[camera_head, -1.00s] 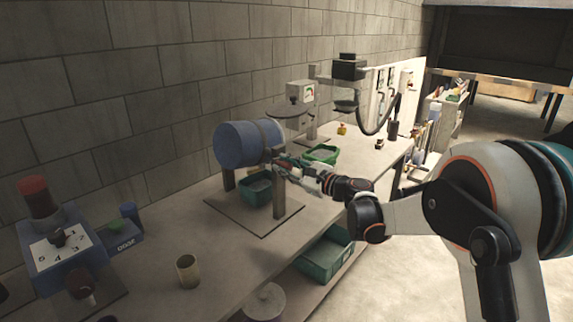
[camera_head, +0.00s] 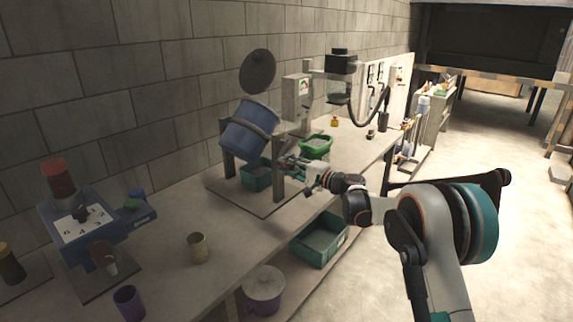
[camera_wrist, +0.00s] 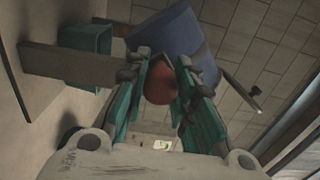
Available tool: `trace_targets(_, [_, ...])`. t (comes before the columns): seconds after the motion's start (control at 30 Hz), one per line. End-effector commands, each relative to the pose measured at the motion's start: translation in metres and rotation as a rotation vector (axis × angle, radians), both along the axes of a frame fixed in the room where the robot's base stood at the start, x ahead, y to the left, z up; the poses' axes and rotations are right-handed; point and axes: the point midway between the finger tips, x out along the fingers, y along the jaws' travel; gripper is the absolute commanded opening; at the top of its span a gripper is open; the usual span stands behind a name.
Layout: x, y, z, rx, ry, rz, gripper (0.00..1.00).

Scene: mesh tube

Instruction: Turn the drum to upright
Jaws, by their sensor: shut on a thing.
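The blue drum (camera_head: 248,130) hangs between two posts of a stand (camera_head: 278,182) on the bench. It is tilted, its upper end leaning right, with a dark band around it. A round dark lid (camera_head: 257,69) stands up above its upper end. My gripper (camera_head: 289,162) is at the right side of the stand, beside the drum. In the wrist view my gripper (camera_wrist: 163,85) is shut on a red knob (camera_wrist: 157,84), with the blue drum (camera_wrist: 180,38) behind it. The link between knob and drum is hidden.
A teal bin (camera_head: 256,178) sits beneath the drum, and a green tray (camera_head: 316,146) stands behind my gripper. A cup (camera_head: 198,247) and a blue dial device (camera_head: 85,225) are on the left of the bench. A brick wall (camera_head: 120,80) runs behind.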

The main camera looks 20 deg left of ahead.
Motion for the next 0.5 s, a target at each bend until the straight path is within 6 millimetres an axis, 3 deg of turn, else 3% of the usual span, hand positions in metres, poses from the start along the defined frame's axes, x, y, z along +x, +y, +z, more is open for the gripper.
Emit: trace_targets(0.5, [0.027,-0.012,-0.019,-0.185,-0.445,-0.001,0.0])
